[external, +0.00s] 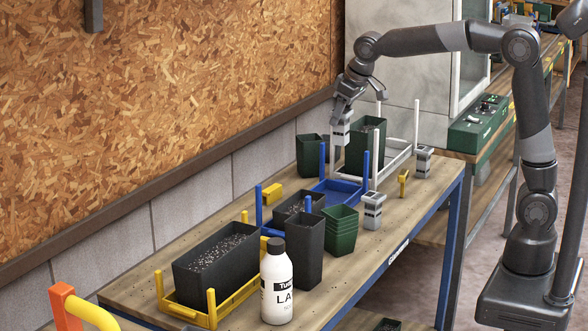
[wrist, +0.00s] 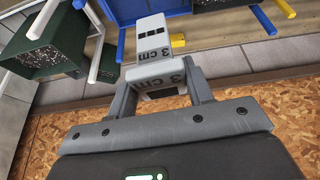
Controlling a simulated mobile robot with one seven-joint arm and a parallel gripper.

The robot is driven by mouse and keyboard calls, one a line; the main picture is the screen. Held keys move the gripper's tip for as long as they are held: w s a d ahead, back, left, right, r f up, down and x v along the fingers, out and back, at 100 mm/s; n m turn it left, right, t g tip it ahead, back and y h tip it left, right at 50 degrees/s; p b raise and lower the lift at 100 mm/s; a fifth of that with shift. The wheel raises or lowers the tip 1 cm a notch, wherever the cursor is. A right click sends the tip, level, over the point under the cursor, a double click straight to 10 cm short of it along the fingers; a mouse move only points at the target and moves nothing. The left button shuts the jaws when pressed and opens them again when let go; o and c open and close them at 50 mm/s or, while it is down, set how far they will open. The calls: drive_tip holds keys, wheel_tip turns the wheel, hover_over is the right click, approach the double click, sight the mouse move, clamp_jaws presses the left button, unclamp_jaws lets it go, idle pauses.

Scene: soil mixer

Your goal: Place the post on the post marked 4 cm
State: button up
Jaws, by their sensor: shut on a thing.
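My gripper (external: 342,112) is shut on a grey post (external: 341,130), held above the table's back part beside the dark green pots. In the wrist view my gripper (wrist: 160,84) has its fingers on both sides of the post (wrist: 153,47), whose faces read "3 cm". Two similar grey posts stand upright on the table: a front post (external: 373,211) near the stacked green pots and a back post (external: 423,161) at the right edge. Their marks are too small to read, so I cannot tell which is marked 4 cm.
A blue rack (external: 335,190) and a white rack (external: 397,160) stand near the posts. A soil-filled green pot (external: 366,146) is close to my gripper.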

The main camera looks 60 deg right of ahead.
drive_tip(key=s+d, duration=0.3)
drive_tip(key=s, duration=0.5)
drive_tip(key=s+d, duration=0.3)
drive_tip(key=s, duration=0.5)
drive_tip(key=shift+m, duration=0.3)
drive_tip(key=shift+w+a+f, duration=0.65)
drive_tip(key=shift+a+f, duration=1.05)
drive_tip(key=shift+a, duration=0.05)
drive_tip(key=shift+w+a+f, duration=0.7)
drive_tip(key=shift+a+f, duration=1)
drive_tip(key=shift+w+a+f, duration=0.65)
drive_tip(key=shift+a+f, duration=1.05)
drive_tip(key=shift+a, duration=0.05)
drive_tip(key=shift+f, duration=0.1)
drive_tip(key=o, duration=1)
